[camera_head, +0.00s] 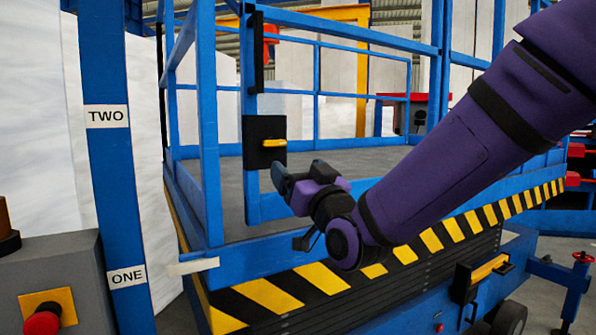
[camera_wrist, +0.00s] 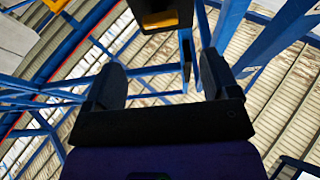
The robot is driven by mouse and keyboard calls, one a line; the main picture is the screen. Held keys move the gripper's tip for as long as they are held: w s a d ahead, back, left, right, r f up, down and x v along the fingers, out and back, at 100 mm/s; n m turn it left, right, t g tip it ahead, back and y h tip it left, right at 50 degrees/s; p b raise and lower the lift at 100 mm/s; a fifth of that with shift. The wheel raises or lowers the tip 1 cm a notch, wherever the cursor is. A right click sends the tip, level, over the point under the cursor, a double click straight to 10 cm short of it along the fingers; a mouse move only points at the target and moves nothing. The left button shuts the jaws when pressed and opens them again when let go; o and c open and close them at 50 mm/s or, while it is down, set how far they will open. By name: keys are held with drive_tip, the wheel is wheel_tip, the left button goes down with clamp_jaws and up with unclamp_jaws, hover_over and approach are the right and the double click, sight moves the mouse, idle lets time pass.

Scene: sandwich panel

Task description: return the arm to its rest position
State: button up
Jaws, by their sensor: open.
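My purple arm (camera_head: 440,170) reaches in from the upper right of the head view. My gripper (camera_head: 298,172) is at its end, in front of the blue lift platform and pointing left. In the wrist view, my gripper (camera_wrist: 160,82) shows two dark fingers spread apart with nothing between them. A black latch plate with a yellow handle (camera_head: 273,143) is on a blue post, just above and left of the fingertips in the head view. The same dark plate (camera_wrist: 160,16) seems to show at the top of the wrist view. My gripper looks apart from it.
The blue platform rails (camera_head: 206,120) stand around the fingers and forearm. A striped yellow-black edge (camera_head: 265,295) runs below the arm. A blue post with labels TWO and ONE (camera_head: 105,190) and a grey box with a red button (camera_head: 42,320) are at left.

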drive_tip(key=shift+d, duration=0.1)
drive_tip(key=s+d+f+m+g+h, duration=0.1)
drive_tip(key=s+d+f+g+h, duration=0.15)
drive_tip(key=d, duration=0.45)
drive_tip(key=s+d+f+m+g+h, duration=0.1)
drive_tip(key=s+d+g+h, duration=0.3)
drive_tip(key=d, duration=0.3)
drive_tip(key=s+d+f+m+g+h, duration=0.1)
drive_tip(key=s+d+f+g, duration=0.2)
drive_tip(key=s, duration=0.6)
drive_tip(key=s+d+f+m+g+h, duration=0.1)
drive_tip(key=s+d+f+g+h, duration=0.1)
drive_tip(key=s+d+g, duration=0.3)
drive_tip(key=s+d+f, duration=0.1)
drive_tip(key=s+d, duration=0.2)
drive_tip(key=s, duration=0.2)
drive_tip(key=shift+f+m+g, duration=0.2)
drive_tip(key=shift+m+g, duration=0.15)
drive_tip(key=shift+m, duration=0.05)
